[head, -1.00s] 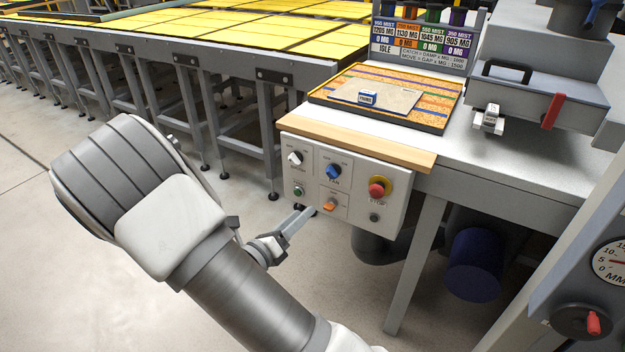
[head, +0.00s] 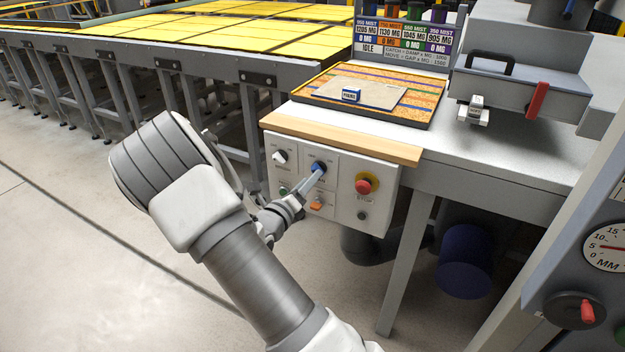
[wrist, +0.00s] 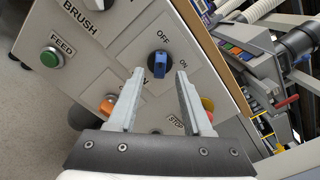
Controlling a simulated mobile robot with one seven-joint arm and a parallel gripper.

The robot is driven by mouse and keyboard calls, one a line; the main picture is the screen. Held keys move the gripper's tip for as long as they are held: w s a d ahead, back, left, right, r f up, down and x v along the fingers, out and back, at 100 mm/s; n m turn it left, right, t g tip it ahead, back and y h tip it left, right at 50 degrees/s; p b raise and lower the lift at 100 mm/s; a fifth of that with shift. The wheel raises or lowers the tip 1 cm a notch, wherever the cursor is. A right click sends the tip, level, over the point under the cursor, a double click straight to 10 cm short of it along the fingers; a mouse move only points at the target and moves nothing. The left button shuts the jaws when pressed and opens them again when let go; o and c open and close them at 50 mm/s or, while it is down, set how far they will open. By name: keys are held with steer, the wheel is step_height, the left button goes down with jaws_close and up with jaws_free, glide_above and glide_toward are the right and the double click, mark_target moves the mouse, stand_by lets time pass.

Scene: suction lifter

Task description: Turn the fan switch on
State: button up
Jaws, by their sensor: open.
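The fan switch is a blue knob (head: 319,167) in the upper middle of the control panel. In the wrist view, the blue knob (wrist: 160,66) has an OFF label above it and an ON label to its right. Its blue grip runs up and down in that picture, roughly in line with OFF. My gripper (head: 314,178) is open at the panel, its fingertips close to the knob. In the wrist view, my gripper (wrist: 160,74) has one finger on each side of the knob, with gaps showing. The FAN label is partly hidden behind the left finger.
A white brush knob (head: 280,156) sits left of the fan knob. A green feed button (wrist: 51,57) is at lower left. An orange switch (head: 316,205) lies just below my fingers. A red stop button (head: 365,184) is to the right. A wooden edge (head: 340,136) overhangs the panel.

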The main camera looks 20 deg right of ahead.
steer(key=shift+x, duration=1.3)
jaws_close()
